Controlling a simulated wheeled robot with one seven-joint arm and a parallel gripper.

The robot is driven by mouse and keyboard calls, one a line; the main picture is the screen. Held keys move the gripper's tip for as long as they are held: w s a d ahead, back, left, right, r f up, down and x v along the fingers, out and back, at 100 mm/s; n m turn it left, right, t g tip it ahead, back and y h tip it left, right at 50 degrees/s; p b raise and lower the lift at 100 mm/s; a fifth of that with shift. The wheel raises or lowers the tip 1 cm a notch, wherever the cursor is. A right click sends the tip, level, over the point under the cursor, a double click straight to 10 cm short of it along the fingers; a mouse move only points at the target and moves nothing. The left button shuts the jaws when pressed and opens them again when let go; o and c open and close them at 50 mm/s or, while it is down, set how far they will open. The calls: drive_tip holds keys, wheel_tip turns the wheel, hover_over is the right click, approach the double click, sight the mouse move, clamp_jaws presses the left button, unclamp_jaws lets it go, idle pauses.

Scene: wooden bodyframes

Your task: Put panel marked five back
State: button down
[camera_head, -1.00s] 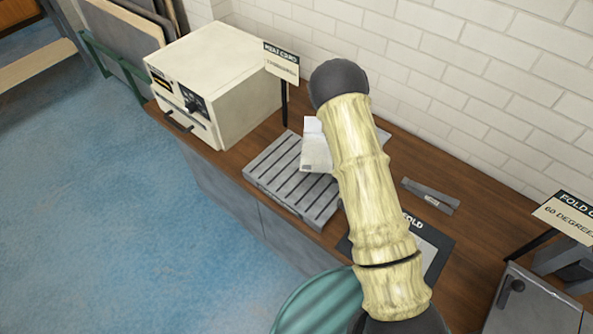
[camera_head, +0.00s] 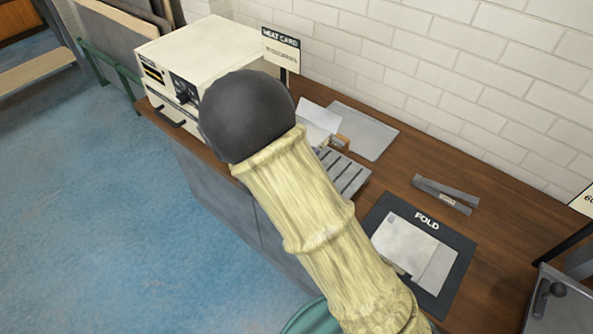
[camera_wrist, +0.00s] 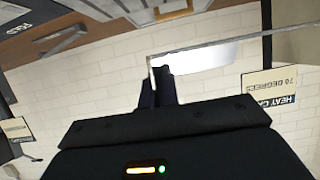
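A pale, blank-looking panel (camera_head: 320,115) is tilted above the back of the slatted grey rack (camera_head: 348,178) in the head view. In the wrist view the panel (camera_wrist: 205,58) extends right from the fingertips of my gripper (camera_wrist: 156,82). The dark fingers look close together, with the panel's edge at their tips, so it appears held. No number can be read on it. My arm hides the gripper and much of the rack in the head view. Another pale sheet (camera_head: 405,243) lies on the dark mat marked FOLD (camera_head: 447,292).
The cream heating box (camera_head: 190,50) stands left of the rack, with a HEAT CARD sign (camera_head: 280,50) beside it. A grey tray (camera_head: 363,130) lies near the brick wall. A small brown piece (camera_head: 340,143) is at the rack. A grey folded strip (camera_head: 445,195) lies right.

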drive_tip(key=shift+s+a, duration=0.15)
drive_tip(key=shift+a, duration=0.1)
drive_tip(key=shift+f, duration=0.15)
drive_tip(key=shift+f, duration=2.8)
drive_tip(key=shift+f, duration=0.1)
drive_tip(key=shift+f, duration=2)
drive_tip(key=shift+f, duration=0.2)
drive_tip(key=c, duration=1.7)
unclamp_jaws()
